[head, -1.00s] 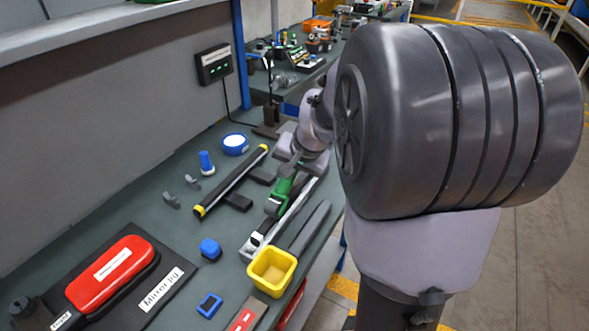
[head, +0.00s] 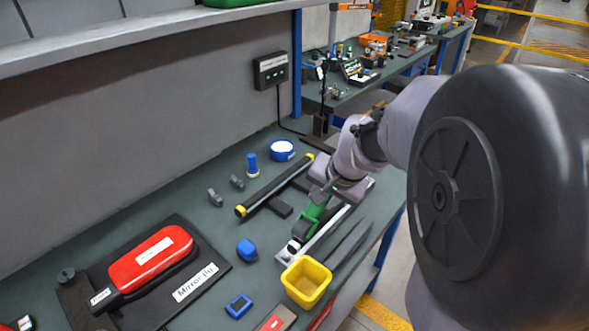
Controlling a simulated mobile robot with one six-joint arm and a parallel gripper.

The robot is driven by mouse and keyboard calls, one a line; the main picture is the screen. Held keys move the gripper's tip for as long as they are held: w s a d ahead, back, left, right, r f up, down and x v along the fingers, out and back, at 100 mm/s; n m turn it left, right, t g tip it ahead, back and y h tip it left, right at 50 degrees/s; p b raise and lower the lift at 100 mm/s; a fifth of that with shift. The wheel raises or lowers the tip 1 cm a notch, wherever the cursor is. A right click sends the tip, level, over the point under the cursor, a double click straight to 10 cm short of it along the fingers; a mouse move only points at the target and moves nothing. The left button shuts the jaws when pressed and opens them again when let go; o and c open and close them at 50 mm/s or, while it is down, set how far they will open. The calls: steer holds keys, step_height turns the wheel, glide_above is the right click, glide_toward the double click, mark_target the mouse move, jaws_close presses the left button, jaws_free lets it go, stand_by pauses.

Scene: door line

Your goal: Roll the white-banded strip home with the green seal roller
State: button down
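The green seal roller (head: 314,213) is in the head view, right of centre on the bench. Its dark wheel end is low over the pale channel, close to the near end. The white-banded strip (head: 292,247) lies along this channel, its white near end showing. Much of its length is hidden by the roller and my arm. My gripper (head: 322,195) is at the upper end of the roller's green handle and appears shut on it. Whether the wheel presses on the strip is too small to tell.
A yellow-banded black strip (head: 275,187) lies left of the channel. The red mirror (head: 150,258) rests on a black jig (head: 205,262). A blue bottle (head: 252,165) stands farther back.

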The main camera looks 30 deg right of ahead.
step_height(320, 180, up, 15)
steer(key=p, duration=1.2)
